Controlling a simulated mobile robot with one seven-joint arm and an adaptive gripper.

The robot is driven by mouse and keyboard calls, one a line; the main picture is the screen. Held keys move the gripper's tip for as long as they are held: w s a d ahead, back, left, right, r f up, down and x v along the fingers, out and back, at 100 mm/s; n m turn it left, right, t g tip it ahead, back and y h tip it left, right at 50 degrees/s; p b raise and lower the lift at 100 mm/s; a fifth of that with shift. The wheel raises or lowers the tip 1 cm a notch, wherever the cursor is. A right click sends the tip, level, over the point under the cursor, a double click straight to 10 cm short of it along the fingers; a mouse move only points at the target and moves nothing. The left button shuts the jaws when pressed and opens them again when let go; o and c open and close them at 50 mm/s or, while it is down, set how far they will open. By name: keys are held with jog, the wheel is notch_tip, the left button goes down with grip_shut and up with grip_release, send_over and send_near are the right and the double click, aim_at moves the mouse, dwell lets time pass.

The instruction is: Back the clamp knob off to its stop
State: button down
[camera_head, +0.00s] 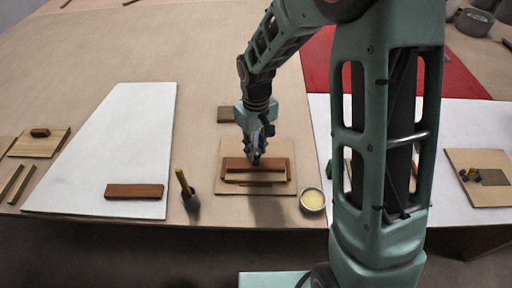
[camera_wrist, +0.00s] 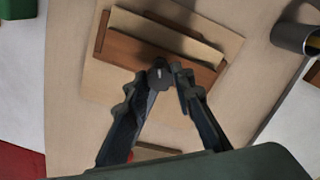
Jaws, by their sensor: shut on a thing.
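The clamp knob (camera_wrist: 160,74) is a small dark round piece with a light mark on its face. It shows in the wrist view at the near edge of a brown wooden fixture (camera_wrist: 128,47). My gripper (camera_wrist: 162,80) has its two dark fingers on either side of the knob and is shut on it. In the head view my gripper (camera_head: 256,152) points down at the fixture (camera_head: 281,185), which lies on a light wood board (camera_head: 228,152). A pale strip lies along the fixture. The knob is mostly hidden by the fingers there.
A dark cup with a yellow-handled tool (camera_head: 191,199) stands left of the board, and a small bowl (camera_head: 313,199) stands right. A brown block (camera_head: 135,191) lies on a white sheet (camera_head: 110,140). Another board with small fittings (camera_head: 490,195) lies far right.

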aim_at(256, 151)
jog(key=n+p, duration=0.1)
jog(key=n, duration=0.5)
jog(key=shift+r+n+p, duration=0.1)
jog(key=shift+n+p, duration=0.2)
jog(key=n+p, duration=0.1)
jog(key=n, duration=0.2)
jog(key=shift+n+p, duration=0.75)
jog(key=shift+n, duration=0.85)
jog(key=c, duration=1.7)
grip_release()
jog(key=shift+o, duration=0.2)
notch_tip(256, 151, up, 12)
